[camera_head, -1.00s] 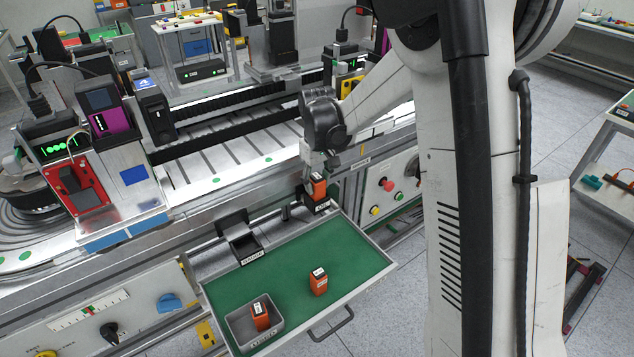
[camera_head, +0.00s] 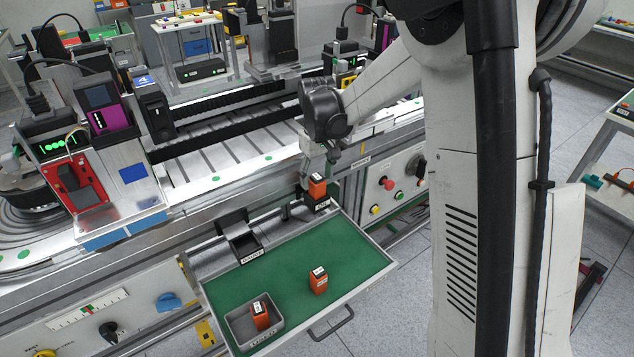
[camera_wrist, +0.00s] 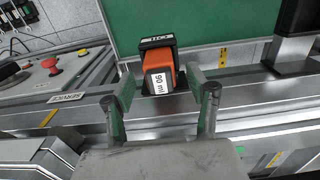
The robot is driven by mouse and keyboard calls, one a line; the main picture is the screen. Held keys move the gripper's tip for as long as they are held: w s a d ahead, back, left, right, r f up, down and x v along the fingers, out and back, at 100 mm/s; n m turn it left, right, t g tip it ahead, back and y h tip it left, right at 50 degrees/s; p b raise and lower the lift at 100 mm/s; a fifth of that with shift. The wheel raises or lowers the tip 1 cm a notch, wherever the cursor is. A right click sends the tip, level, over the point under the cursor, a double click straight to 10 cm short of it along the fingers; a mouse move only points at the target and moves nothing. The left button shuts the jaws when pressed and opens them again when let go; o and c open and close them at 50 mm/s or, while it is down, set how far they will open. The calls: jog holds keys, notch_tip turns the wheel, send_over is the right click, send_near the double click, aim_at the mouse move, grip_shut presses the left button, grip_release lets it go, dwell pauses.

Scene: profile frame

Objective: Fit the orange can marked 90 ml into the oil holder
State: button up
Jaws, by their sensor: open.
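The orange can marked 90 ml (camera_wrist: 160,78) stands in the black oil holder (camera_wrist: 157,43) in the wrist view. In the head view the can (camera_head: 317,187) rises from the holder (camera_head: 321,204) at the back edge of the green drawer and looks about upright. How deep it sits is hidden. My gripper (camera_wrist: 160,88) is open, one finger on each side of the can, with visible gaps. In the head view my gripper (camera_head: 329,160) is just above and behind the can.
A second orange can (camera_head: 318,280) stands on the green drawer surface (camera_head: 345,245). Another orange can (camera_head: 260,316) is in a grey bin (camera_head: 236,327). An empty black holder (camera_head: 242,243) is at the drawer's left back edge. Control buttons (camera_head: 387,184) are to the right.

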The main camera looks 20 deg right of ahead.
notch_tip(320, 180, up, 10)
jog(key=shift+f, duration=0.25)
dwell(0.3)
